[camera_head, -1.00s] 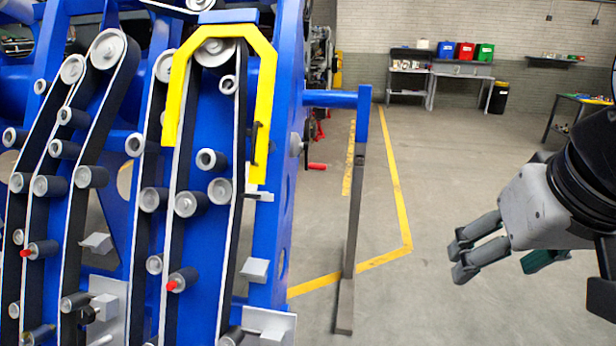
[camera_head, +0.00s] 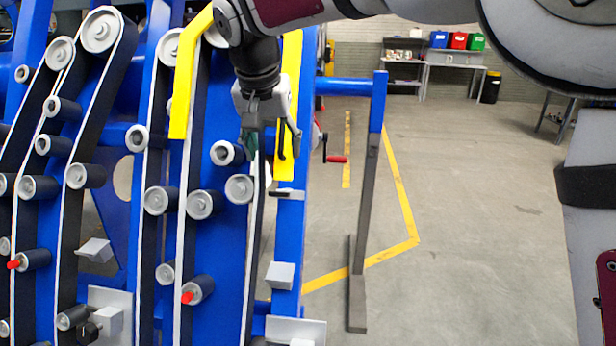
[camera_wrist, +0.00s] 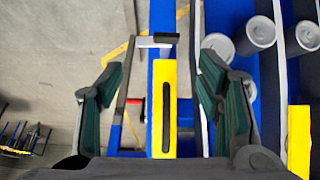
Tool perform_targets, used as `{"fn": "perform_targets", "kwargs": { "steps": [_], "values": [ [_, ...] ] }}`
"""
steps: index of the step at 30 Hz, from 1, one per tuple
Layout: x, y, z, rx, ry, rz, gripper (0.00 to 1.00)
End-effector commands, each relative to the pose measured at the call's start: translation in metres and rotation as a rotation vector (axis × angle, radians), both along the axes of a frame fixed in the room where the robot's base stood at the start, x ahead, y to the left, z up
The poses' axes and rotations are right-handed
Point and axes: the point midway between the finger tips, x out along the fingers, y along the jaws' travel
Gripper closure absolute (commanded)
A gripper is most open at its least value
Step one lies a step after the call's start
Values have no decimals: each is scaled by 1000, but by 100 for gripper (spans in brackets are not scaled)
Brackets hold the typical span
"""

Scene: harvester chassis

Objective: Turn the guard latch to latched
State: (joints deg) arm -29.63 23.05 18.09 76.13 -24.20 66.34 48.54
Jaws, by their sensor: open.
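The yellow guard (camera_head: 185,85) arches over the belts on the blue chassis. Its right leg (camera_head: 291,70) is partly hidden behind my gripper. A small dark latch piece (camera_head: 282,146) shows low on that leg. In the wrist view the leg (camera_wrist: 157,75) stands between my fingers, with a narrow dark upright bar (camera_wrist: 166,104) on its face, which looks like the latch. A grey bracket (camera_wrist: 157,41) with a black end lies just beyond the leg's end; it also shows in the head view (camera_head: 289,193). My gripper (camera_head: 270,143) is open, fingers on either side of the leg, holding nothing.
Rollers (camera_head: 202,204) and black belts crowd the left of the leg. A red-handled crank (camera_head: 336,159) sticks out just right of my gripper. A blue arm with a grey post (camera_head: 366,200) stands farther right. The floor beyond is open.

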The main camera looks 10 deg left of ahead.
Motion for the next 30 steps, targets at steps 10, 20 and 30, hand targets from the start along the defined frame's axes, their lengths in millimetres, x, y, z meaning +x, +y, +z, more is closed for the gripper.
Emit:
{"fn": "perform_targets", "kwargs": {
  "steps": [10,20,30],
  "values": [
    [12,11,-28,3,5,-6,40],
    [36,12,-88,3,6,-5,40],
    [53,13,-127,5,3,-4,40]
  ]
}}
